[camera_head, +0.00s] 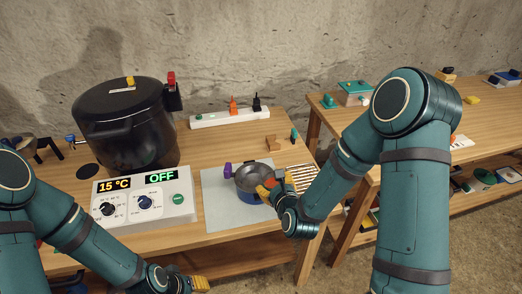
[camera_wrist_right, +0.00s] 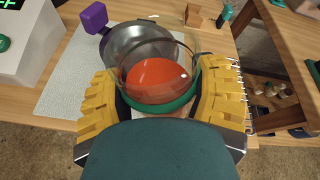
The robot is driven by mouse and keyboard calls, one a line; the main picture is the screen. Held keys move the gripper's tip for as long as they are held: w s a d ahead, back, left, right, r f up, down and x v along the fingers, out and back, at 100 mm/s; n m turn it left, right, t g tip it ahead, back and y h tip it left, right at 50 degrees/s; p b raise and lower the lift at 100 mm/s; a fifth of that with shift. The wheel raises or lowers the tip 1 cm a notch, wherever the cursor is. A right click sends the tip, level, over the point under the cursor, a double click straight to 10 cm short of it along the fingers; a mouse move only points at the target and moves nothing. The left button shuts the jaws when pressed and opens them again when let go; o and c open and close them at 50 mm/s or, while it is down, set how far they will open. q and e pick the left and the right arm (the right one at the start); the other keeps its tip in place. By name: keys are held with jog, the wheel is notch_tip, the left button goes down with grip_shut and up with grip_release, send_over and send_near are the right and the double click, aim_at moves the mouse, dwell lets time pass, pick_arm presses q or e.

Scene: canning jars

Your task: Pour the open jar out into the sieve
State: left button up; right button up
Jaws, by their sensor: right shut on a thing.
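The sieve (camera_head: 250,174) is a grey metal bowl with a purple handle, set over a blue vessel (camera_head: 250,197) on a pale mat. It also shows in the right wrist view (camera_wrist_right: 135,38). My right gripper (camera_head: 272,188) is at the sieve's front right, its yellow fingers shut around a clear glass jar (camera_wrist_right: 157,78) with orange contents and a green band. The jar's glass overlaps the sieve in the right wrist view; whether they touch, I cannot tell. The orange is inside the jar. My left gripper (camera_head: 200,284) is low at the table's front, its opening unclear.
A large black pot (camera_head: 125,120) and a control panel (camera_head: 145,203) reading 15 °C and OFF stand left of the mat (camera_head: 220,213). A power strip (camera_head: 215,118) lies behind. A wire rack (camera_head: 302,177) lies right of the sieve. A second table stands at right.

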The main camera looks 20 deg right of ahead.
jog(key=w+r+n+y+b, duration=0.2)
jog(key=w+n, duration=0.4)
jog(key=w, duration=0.8)
jog(key=shift+w+r+y, duration=0.25)
jog(key=shift+r+y, duration=0.35)
jog(key=shift+y, duration=0.7)
jog(key=n+b, duration=0.1)
jog(key=b, duration=0.2)
jog(key=shift+d+n+h, duration=0.1)
jog(key=shift+n+h, duration=0.3)
jog(key=shift+b, duration=0.3)
